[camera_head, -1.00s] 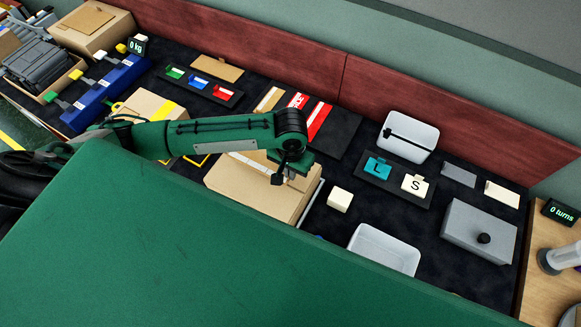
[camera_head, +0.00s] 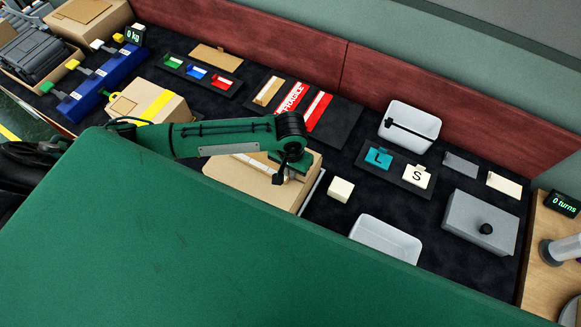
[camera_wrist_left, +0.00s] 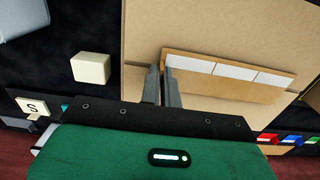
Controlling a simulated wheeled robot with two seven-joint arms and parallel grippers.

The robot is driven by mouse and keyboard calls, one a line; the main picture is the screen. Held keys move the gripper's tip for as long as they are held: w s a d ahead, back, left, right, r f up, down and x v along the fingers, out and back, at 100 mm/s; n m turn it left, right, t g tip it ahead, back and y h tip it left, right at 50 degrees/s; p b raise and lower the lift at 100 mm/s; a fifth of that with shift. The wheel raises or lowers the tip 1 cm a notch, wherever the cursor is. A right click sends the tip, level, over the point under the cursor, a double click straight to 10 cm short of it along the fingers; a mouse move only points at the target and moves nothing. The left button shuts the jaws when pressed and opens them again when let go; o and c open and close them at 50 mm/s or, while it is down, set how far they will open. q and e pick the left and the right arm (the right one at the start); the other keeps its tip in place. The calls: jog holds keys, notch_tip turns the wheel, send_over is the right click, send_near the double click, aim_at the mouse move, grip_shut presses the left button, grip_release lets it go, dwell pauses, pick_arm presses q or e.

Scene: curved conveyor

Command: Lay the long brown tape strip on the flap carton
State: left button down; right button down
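The flap carton (camera_head: 235,175) stands closed in the middle of the bench, partly covered by my left arm. Its tan top (camera_wrist_left: 270,30) also shows in the left wrist view. The long brown tape strip (camera_wrist_left: 235,88), with white segments along one edge, lies over or just above the carton top. I cannot tell if its whole length touches. My left gripper (camera_wrist_left: 163,72) points down at the carton, its fingers nearly together at one end of the strip, apparently pinching it. My right gripper is not in view.
A cream block (camera_head: 340,190) and a white tray (camera_head: 385,240) stand right of the carton. A dark board (camera_head: 335,125) with label strips lies behind it. A smaller carton (camera_head: 150,100) stands left, and a grey box (camera_head: 480,222) at right.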

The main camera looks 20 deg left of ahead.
pick_arm(q)
jog(key=shift+f, duration=0.2)
jog(key=c, duration=1.6)
grip_release()
jog(key=shift+o, duration=0.2)
jog(key=shift+r, duration=0.15)
notch_tip(320, 180, up, 14)
jog(key=b, duration=0.2)
jog(key=shift+f, duration=0.2)
